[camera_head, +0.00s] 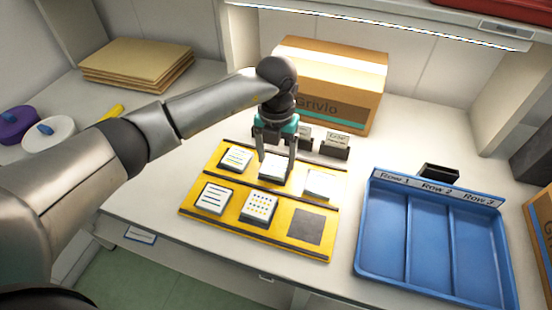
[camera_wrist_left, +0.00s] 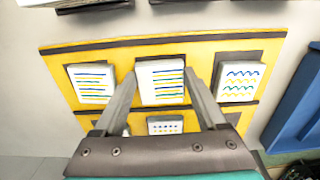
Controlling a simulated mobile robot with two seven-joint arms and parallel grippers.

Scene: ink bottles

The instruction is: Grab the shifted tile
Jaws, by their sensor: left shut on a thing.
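A yellow board (camera_head: 276,226) lies on the white counter, with square patterned tiles set on dark squares. My left gripper (camera_head: 275,168) comes down over the back row and is shut on the middle tile (camera_head: 272,171). In the left wrist view, the fingers of the left gripper (camera_wrist_left: 161,76) stand on either side of this tile (camera_wrist_left: 160,83), which has blue and yellow lines. I cannot tell whether it is lifted off the board. Beside it are the back left tile (camera_head: 235,157) and the back right tile (camera_head: 319,184), which has wavy lines (camera_wrist_left: 239,80). My right gripper is not in view.
The front row holds a lined tile (camera_head: 213,197), a dotted tile (camera_head: 258,205) and an empty dark square (camera_head: 306,229). A blue tray (camera_head: 388,262) with three labelled rows stands to the right. A cardboard box (camera_head: 325,85) and small label holders (camera_head: 335,148) stand behind.

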